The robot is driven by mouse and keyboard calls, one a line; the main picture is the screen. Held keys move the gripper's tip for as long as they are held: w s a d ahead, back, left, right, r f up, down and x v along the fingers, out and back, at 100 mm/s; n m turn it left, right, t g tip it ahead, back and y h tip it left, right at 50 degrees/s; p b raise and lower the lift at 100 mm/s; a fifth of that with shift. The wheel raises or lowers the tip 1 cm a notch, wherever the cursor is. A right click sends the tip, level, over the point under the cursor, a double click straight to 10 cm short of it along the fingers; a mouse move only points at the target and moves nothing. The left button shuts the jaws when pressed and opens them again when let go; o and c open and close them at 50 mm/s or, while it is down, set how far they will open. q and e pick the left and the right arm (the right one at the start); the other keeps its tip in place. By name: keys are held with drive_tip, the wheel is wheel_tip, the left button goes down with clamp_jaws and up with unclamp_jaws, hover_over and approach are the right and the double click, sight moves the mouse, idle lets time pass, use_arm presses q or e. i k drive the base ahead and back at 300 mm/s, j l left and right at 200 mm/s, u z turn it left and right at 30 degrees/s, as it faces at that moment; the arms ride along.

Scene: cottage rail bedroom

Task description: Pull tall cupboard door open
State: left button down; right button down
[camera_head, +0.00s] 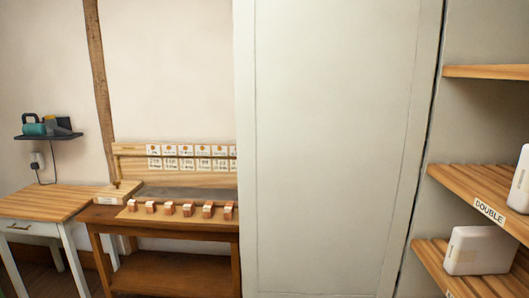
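A tall, pale off-white panelled door (335,150) fills the middle of the head view, running past its top and bottom edges. No handle shows on the visible part. A dark narrow line runs down its right edge. Directly right of it, wooden shelves (463,185) are exposed; I cannot tell whether they are inside the same cupboard or how far the door is swung. Neither of my grippers is in view.
White items (480,250) stand on the shelves, near a "DOUBLE" label (489,210). Left of the door is a wooden bench (165,241) with several small blocks, a side table (40,203) and a dark wall shelf (48,136).

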sight(333, 98)
drive_tip(key=i+j+z, duration=0.2)
drive_tip(key=j, duration=0.15)
drive_tip(key=i+j+z, duration=0.2)
drive_tip(key=j, duration=0.15)
drive_tip(key=i+j+z, duration=0.2)
drive_tip(key=j, duration=0.15)
drive_tip(key=j+z, duration=0.2)
drive_tip(key=j, duration=0.2)
